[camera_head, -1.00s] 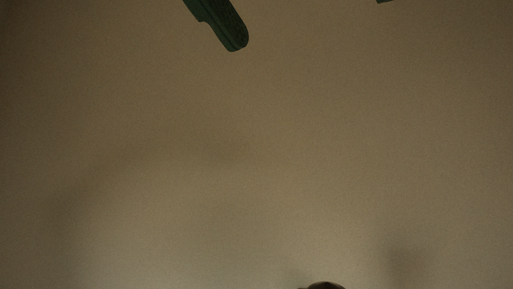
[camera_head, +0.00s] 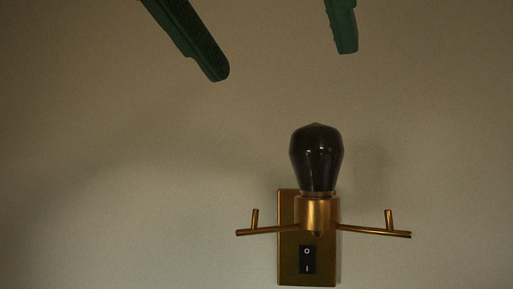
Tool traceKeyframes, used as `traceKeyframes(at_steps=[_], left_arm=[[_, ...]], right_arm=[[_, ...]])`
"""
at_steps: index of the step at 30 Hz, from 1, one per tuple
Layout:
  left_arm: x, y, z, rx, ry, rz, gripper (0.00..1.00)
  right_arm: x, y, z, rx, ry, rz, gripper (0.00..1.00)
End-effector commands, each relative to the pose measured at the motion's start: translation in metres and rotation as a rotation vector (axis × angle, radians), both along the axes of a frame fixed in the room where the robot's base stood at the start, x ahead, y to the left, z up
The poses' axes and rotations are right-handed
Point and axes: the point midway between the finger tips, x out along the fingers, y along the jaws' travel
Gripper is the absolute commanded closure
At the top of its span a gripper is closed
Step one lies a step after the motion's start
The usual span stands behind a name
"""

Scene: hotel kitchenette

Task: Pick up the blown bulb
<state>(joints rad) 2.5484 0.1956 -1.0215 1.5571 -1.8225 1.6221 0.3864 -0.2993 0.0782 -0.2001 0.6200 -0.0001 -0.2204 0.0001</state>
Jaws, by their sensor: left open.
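The blown bulb (camera_head: 317,160) is dark, almost black, and stands upright in the brass socket (camera_head: 316,213) of a wall lamp. My left gripper (camera_head: 284,66) shows at the top of the view as two dark green fingers, spread wide apart with nothing between them. The fingertips are above the bulb and clear of it, one up and to its left, the other above and slightly to its right. My right gripper is not in view.
The lamp has a brass back plate (camera_head: 287,260) with a black rocker switch (camera_head: 307,260) below the socket. Thin brass arms with short upright pegs stick out left (camera_head: 266,231) and right (camera_head: 375,232). The plain beige wall (camera_head: 110,170) around it is free.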

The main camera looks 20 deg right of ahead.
Motion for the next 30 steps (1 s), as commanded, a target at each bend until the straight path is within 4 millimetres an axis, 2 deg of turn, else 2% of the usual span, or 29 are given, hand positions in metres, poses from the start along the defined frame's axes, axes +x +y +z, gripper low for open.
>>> traceKeyframes(at_steps=[3,9,17,25,30], left_arm=[[0.015,-0.022,-0.015,0.005,0.004,-0.002,0.27],[0.036,-0.051,-0.033,0.001,0.003,-0.001,0.27],[0.047,-0.064,-0.042,0.002,0.001,-0.001,0.27],[0.071,-0.092,-0.06,0.0,0.002,-0.001,0.27],[0.074,-0.094,-0.062,-0.002,0.0,0.0,0.27]], right_arm=[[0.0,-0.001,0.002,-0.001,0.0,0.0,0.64],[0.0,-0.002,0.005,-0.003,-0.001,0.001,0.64],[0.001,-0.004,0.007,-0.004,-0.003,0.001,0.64],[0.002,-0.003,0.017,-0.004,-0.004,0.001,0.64],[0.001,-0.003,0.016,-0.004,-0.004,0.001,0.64]])
